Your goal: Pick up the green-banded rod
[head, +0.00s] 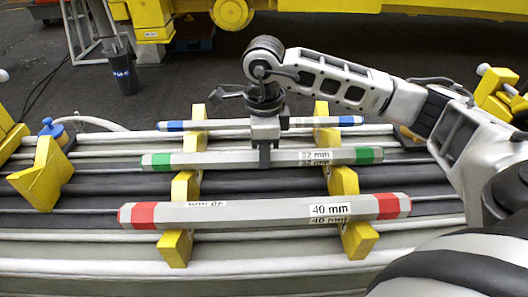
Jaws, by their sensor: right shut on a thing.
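The green-banded rod (220,159) is grey with a green band near each end and a "32 mm" label. It lies crosswise in the middle of the head view, between two other rods. My right gripper (265,155) points down and is shut on the rod near its middle. The rod is over the two yellow supports; I cannot tell whether it touches them. My left gripper does not show.
A red-banded rod (260,211), labelled 40 mm, lies in front. A thinner blue-banded rod (225,125) lies behind. Both cross the yellow supports (186,186) (343,181). A yellow block (42,173) and a blue-topped piece (52,130) stand at left.

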